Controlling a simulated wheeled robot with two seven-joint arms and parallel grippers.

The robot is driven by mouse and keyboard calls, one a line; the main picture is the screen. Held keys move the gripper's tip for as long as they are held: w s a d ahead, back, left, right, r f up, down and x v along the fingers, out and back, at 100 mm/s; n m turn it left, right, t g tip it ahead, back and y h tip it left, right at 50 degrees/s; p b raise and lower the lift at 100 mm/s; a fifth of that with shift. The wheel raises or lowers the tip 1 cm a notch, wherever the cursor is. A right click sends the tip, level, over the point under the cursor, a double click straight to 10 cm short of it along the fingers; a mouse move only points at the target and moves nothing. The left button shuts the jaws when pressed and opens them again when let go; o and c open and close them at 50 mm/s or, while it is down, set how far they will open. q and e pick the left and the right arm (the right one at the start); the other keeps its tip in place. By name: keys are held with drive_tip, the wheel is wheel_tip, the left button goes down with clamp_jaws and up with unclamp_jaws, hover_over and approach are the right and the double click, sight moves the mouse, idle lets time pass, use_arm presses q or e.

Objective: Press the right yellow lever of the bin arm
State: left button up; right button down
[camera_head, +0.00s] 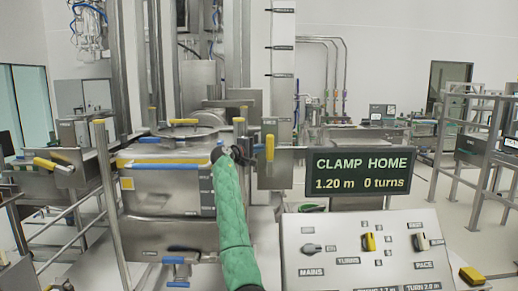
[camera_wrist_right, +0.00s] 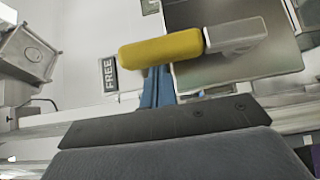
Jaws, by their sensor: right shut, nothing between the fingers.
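The right yellow lever (camera_head: 270,147) hangs upright on the steel bin arm, just right of my right gripper (camera_head: 256,149) in the head view. In the right wrist view the yellow lever (camera_wrist_right: 160,50) lies across the top, joined to a grey metal piece. The narrow blue fingers of my right gripper (camera_wrist_right: 157,88) are shut and empty, with their tips at the lever's lower edge. I cannot tell whether they touch it. The steel bin (camera_head: 150,190) stands left of my green-sleeved right arm. My left gripper is not in view.
Another yellow lever (camera_head: 54,165) is at the far left. A FREE label (camera_wrist_right: 108,73) sits beside the right lever. A sign (camera_head: 361,172) reads CLAMP HOME, 1.20 m, 0 turns. A control panel (camera_head: 350,270) with switches stands at front right. Steel rails flank the bin.

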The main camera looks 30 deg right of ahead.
drive_tip(key=shift+d, duration=0.1)
